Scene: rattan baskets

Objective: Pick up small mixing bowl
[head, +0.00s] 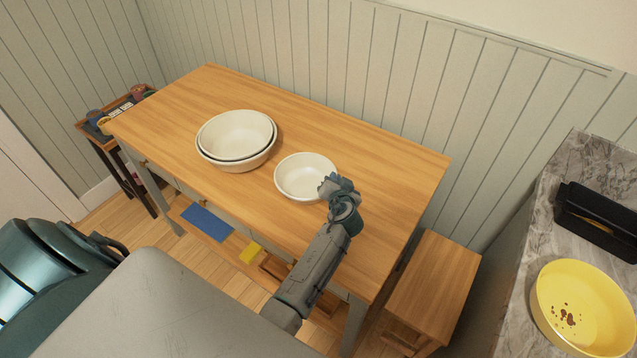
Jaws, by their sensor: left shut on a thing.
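The small white mixing bowl (300,178) stands upright near the middle of the wooden table in the head view. My left gripper (335,186) is at its right rim, shut on the bowl's edge. The fingers hide that part of the rim. I cannot tell whether the bowl is lifted off the table. Two larger white bowls (237,138), one nested in the other, stand to its left, apart from it. My right gripper is not in view.
The wooden table (390,165) is clear at its right end. A wooden stool (435,285) stands by its right side. A marble counter (565,205) at the far right holds a yellow bowl (585,310) and a black box (597,222). A small side table (115,115) stands at the left.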

